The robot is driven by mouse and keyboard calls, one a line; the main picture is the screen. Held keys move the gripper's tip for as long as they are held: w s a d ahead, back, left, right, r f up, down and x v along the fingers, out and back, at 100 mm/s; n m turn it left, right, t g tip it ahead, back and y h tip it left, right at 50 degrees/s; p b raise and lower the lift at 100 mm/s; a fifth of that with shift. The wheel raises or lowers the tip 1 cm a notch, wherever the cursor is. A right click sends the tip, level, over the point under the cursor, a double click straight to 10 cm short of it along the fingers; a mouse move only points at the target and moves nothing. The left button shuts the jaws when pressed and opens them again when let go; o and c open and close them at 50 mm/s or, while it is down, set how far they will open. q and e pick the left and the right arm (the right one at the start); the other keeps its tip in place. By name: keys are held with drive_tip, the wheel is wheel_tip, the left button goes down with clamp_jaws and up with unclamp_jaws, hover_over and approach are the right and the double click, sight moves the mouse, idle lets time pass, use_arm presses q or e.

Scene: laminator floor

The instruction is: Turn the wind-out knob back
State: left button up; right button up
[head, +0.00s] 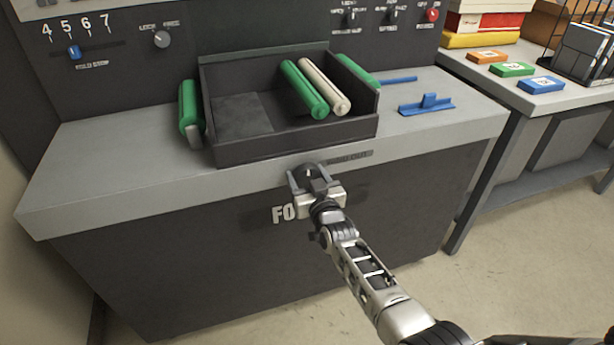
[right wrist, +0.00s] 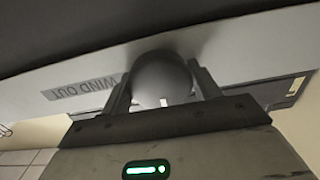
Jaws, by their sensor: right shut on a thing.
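The wind-out knob (right wrist: 163,80) is a round dark grey knob on the front edge of the machine's grey worktop. A small white mark shows on its face in the right wrist view. The label WIND OUT (right wrist: 80,90) is beside it, upside down in that view. My right gripper (head: 309,175) is at the worktop's front edge in the head view, and it also shows in the right wrist view (right wrist: 163,92). Its two fingers are shut on the knob, one on each side. In the head view the gripper hides most of the knob. My left gripper is not in view.
A dark tray (head: 250,149) on the worktop holds a green roller (head: 303,90) and a cream roller (head: 325,87). Green rollers also show at its sides. A blue part (head: 427,104) lies to the right. A side table (head: 510,95) carries coloured boxes.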

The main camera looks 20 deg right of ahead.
drive_tip(key=shift+f, duration=0.1)
idle(0.4)
drive_tip(key=o, duration=1)
drive_tip(key=shift+c, duration=0.2)
drive_tip(key=shift+s, duration=0.1)
drive_tip(key=s+p, duration=0.1)
drive_tip(key=s, duration=1.4)
drive_tip(key=shift+s+d, duration=0.3)
drive_tip(key=shift+s, duration=0.1)
drive_tip(key=s+a+f+n+g+y, duration=0.1)
drive_tip(key=s+a+f+g, duration=0.1)
drive_tip(key=s, duration=0.7)
drive_tip(key=s+a+f+n+g+y, duration=0.1)
drive_tip(key=s+a+f+g, duration=0.1)
drive_tip(key=s+f+g, duration=0.3)
drive_tip(key=s, duration=0.4)
drive_tip(key=shift+s+f+g, duration=0.15)
drive_tip(key=shift+s+g, duration=0.05)
drive_tip(key=shift+g, duration=0.2)
